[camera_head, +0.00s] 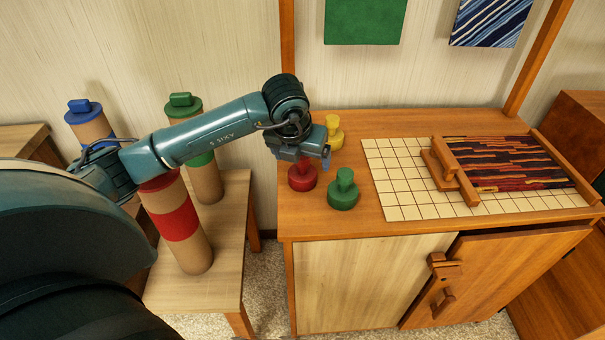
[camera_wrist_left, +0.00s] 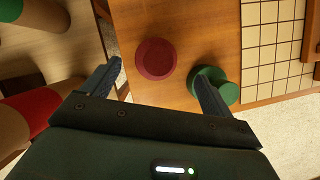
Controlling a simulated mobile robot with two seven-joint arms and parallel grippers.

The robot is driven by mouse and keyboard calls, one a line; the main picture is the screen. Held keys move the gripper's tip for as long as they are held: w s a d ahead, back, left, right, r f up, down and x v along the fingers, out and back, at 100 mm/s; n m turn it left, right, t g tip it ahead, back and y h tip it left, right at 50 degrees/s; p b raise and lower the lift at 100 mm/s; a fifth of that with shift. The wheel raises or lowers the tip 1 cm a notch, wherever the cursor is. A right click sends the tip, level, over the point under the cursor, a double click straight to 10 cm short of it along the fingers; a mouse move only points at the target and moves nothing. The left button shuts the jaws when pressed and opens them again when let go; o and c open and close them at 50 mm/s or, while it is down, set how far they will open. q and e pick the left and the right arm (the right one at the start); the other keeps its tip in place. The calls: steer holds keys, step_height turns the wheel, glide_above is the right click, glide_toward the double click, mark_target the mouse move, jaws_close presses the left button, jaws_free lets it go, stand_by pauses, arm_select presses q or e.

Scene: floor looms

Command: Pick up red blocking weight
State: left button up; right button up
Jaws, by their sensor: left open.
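The red blocking weight (camera_head: 302,177) stands on the wooden table top near its left end. It has a round base, and my left gripper partly covers its top in the head view. In the left wrist view the red weight (camera_wrist_left: 156,59) lies ahead of and between the two open fingertips, not touching them. My left gripper (camera_head: 312,158) is open and empty above it; its spread fingers also show in the left wrist view (camera_wrist_left: 160,82). My right gripper is not in view.
A green weight (camera_head: 343,189) stands close to the right, near the left gripper's right finger in the wrist view. A yellow weight (camera_head: 334,132) stands behind. A gridded board (camera_head: 400,200) lies further right. Tall wrapped rolls (camera_head: 185,240) stand on a lower bench at left.

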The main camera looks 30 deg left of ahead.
mark_target(302, 164)
arm_select(q)
steer(key=x, duration=0.5)
steer(key=shift+w+a+f, duration=0.1)
steer(key=shift+a+f, duration=0.2)
steer(key=shift+c, duration=0.3)
steer(key=shift+r, duration=0.1)
steer(key=c, duration=1.6)
steer(key=shift+w+r, duration=0.1)
steer(key=shift+r, duration=0.1)
